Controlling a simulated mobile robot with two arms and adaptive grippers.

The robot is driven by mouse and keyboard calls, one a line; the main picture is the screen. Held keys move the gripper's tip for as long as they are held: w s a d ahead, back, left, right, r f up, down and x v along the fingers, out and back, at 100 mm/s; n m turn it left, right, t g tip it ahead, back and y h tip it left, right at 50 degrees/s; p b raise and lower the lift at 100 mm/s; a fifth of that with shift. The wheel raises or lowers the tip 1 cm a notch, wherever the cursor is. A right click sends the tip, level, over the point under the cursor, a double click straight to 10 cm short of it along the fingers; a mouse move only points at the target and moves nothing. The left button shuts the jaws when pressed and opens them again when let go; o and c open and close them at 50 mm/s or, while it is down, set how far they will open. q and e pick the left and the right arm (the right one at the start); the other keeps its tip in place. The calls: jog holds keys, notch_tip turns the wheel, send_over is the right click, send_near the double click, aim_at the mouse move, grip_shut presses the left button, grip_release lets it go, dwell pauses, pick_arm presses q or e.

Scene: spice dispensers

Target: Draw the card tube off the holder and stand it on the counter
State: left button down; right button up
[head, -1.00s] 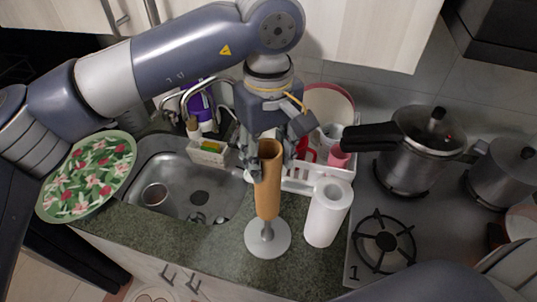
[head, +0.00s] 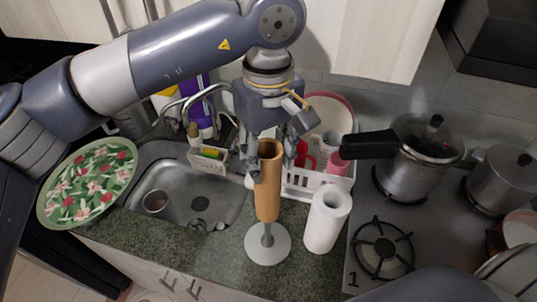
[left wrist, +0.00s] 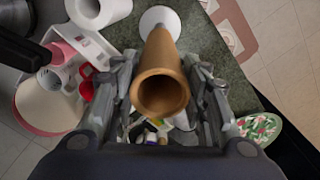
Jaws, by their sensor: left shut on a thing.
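The brown card tube (head: 268,185) stands upright above the holder (head: 268,246), which has a round grey-white base and a short grey stem. Part of the stem shows between the tube's lower end and the base; I cannot tell whether the rod is still inside the tube. My left gripper (head: 270,163) comes from above and is shut on the tube's upper part. In the left wrist view the tube's open top (left wrist: 161,92) faces the camera, with one finger on each side, and the holder's base (left wrist: 160,21) shows beyond it. My right gripper is not seen.
A white paper roll (head: 327,220) stands close right of the holder. A white dish rack (head: 304,184) is behind. The sink (head: 188,190) lies left, beside a floral plate (head: 90,183). The stove (head: 362,266) is right. Green counter (head: 215,248) is free at front left.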

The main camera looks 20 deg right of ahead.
pick_arm(q)
notch_tip(320, 180, up, 8)
jog(key=p, duration=0.4)
jog(key=shift+f, duration=0.15)
dwell(2.1)
jog(key=shift+r+p, duration=0.4)
jog(key=shift+r, duration=1.1)
notch_tip(320, 180, up, 4)
jog(key=shift+f, duration=0.1)
dwell(0.7)
dwell(0.6)
